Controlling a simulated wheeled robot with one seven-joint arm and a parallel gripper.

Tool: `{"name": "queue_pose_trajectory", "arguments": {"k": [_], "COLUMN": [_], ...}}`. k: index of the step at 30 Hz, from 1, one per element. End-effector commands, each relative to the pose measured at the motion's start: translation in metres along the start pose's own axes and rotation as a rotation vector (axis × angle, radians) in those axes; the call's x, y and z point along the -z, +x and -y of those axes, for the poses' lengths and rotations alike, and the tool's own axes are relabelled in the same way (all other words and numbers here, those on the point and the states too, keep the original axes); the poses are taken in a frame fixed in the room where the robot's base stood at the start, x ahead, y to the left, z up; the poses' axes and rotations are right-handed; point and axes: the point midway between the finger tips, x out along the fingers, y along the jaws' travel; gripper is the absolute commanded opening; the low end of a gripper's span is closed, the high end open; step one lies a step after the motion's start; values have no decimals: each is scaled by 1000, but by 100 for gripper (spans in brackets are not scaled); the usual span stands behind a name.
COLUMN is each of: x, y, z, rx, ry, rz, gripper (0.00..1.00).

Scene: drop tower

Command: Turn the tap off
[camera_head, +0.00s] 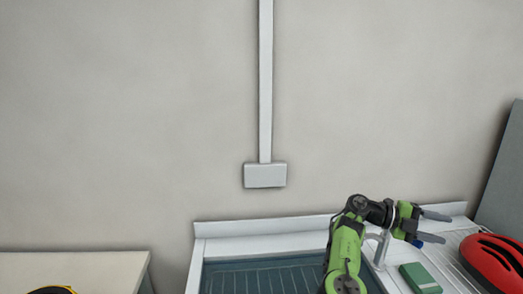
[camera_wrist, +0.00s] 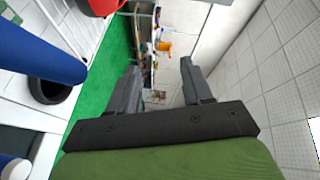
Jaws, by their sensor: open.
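A pale upright pipe that looks like the tap (camera_head: 381,247) stands at the right rim of the sink (camera_head: 262,280), partly hidden behind my arm. Its handle cannot be made out clearly. My gripper (camera_head: 434,226) is open and empty, above and to the right of the pipe, with its fingers pointing right. In the wrist view my gripper (camera_wrist: 160,68) shows two spread fingers with nothing between them. A blue cylinder (camera_wrist: 40,50) with a dark round end lies left of the fingers there; I cannot tell whether it belongs to the tap.
A red helmet (camera_head: 492,262) and a green box (camera_head: 420,278) lie on the right side of the sink unit. A wall box (camera_head: 265,175) with a vertical conduit is above the sink. A pale counter (camera_head: 75,268) stands at the left.

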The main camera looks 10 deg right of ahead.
Motion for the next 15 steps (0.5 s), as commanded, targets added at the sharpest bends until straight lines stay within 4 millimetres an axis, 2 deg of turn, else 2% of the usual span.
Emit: {"name": "queue_pose_trajectory", "arguments": {"k": [11, 15], "x": [24, 38], "y": [19, 29], "z": [14, 19], "rx": [-117, -192], "ry": [-69, -117], "rz": [-1, 11], "gripper": [49, 49]}}
